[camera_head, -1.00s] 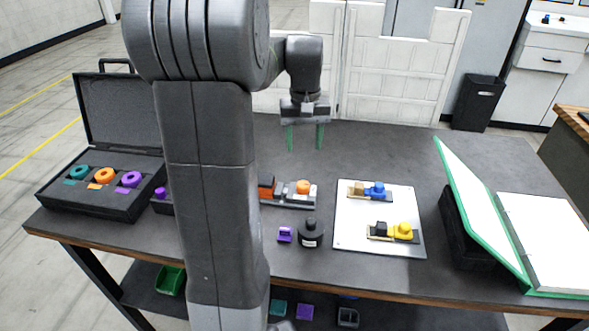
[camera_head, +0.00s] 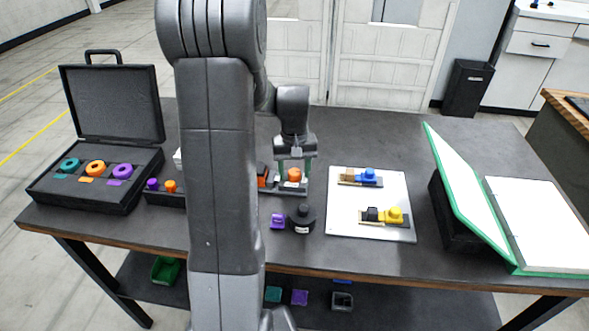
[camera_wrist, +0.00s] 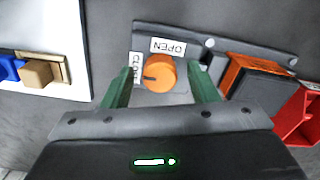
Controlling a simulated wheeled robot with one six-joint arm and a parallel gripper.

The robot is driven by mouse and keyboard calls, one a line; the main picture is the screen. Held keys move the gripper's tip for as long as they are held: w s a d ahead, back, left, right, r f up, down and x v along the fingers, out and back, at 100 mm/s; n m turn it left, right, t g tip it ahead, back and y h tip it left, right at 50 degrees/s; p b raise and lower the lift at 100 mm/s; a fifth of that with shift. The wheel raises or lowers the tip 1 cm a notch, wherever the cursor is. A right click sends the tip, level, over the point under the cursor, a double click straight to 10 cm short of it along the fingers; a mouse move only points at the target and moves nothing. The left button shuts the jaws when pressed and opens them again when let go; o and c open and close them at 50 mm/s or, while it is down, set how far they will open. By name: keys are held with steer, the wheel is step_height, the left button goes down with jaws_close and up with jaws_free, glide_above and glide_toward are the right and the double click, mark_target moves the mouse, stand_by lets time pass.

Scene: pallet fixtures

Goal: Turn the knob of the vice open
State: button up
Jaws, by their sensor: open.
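The vice's orange knob (camera_wrist: 160,74) sits on a dark grey base plate (camera_wrist: 222,44), with an OPEN label behind it and a CLOSE label to its left in the wrist view. A dark mark on the knob points left toward CLOSE. The knob also shows in the head view (camera_head: 294,174). My gripper (camera_wrist: 158,88) is open, its green fingers on either side of the knob. I cannot tell whether they touch it. An orange and dark block (camera_wrist: 254,80) and a red part (camera_wrist: 300,115) are on the right. In the head view my arm partly hides the vice.
A white board (camera_head: 345,226) with blue-knob (camera_head: 369,174) and yellow-knob (camera_head: 395,214) fixtures lies to the right. A black round object (camera_head: 301,218) and a purple piece (camera_head: 278,221) are in front. An open case (camera_head: 140,108) is left; a green-edged binder (camera_head: 460,195) is right.

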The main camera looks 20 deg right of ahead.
steer(key=shift+c, duration=0.2)
steer(key=c, duration=0.9)
steer(key=shift+m, duration=0.3)
steer(key=m, duration=0.8)
steer(key=shift+b, duration=0.35)
steer(key=m, duration=0.4)
steer(key=shift+m, duration=2.6)
